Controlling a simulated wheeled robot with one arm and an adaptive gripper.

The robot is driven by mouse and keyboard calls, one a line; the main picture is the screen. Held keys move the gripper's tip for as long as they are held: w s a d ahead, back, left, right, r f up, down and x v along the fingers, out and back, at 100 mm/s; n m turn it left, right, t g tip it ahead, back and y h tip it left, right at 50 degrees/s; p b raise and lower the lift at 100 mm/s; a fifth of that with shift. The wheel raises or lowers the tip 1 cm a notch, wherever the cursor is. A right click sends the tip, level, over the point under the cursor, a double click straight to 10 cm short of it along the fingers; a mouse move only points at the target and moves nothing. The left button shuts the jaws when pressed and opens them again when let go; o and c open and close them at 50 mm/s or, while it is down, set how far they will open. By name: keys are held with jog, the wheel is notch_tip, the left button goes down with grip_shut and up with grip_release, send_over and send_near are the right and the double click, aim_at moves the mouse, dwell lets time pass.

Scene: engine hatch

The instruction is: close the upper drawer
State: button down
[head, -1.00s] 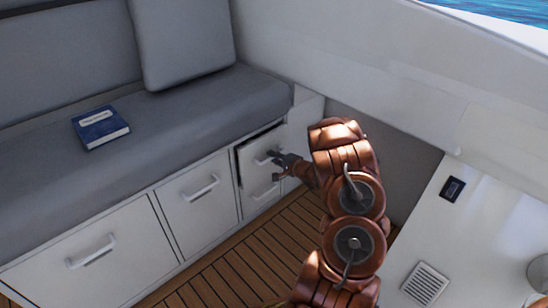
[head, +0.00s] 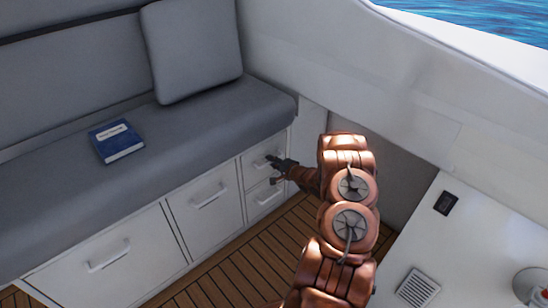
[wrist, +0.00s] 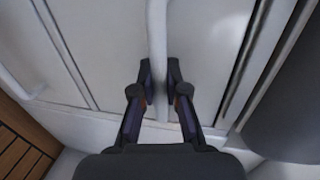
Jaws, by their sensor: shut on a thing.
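The upper drawer (head: 249,175) is a small white front at the right end of the bench base, above the lower drawer (head: 256,204). Its front looks flush with the bench face in the head view. My gripper (head: 272,172) is at this front, with its fingers around the drawer handle. In the wrist view my gripper (wrist: 160,85) is shut on the pale bar handle (wrist: 157,40), which runs between the fingertips. Part of the handle is hidden behind the fingers.
Other white fronts with bar handles, a middle one (head: 190,225) and a wide one (head: 90,275), line the bench. A blue book (head: 117,142) lies on the grey seat cushion (head: 190,125). Wooden floor (head: 240,270) is clear in front. A white counter (head: 470,230) stands at right.

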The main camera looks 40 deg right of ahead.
jog(key=shift+w+a+r, duration=0.1)
jog(key=shift+w+r, duration=0.3)
jog(key=shift+r, duration=0.2)
jog(key=shift+f, duration=0.2)
jog(key=c, duration=1.3)
grip_release()
jog(key=shift+f, duration=0.1)
jog(key=shift+c, duration=0.2)
jog(key=shift+o, duration=0.8)
jog(key=shift+f, duration=0.1)
jog(key=shift+s+f, duration=0.1)
jog(key=shift+s, duration=0.05)
jog(key=shift+s, duration=0.1)
jog(key=v, duration=1.1)
jog(key=shift+s, duration=0.4)
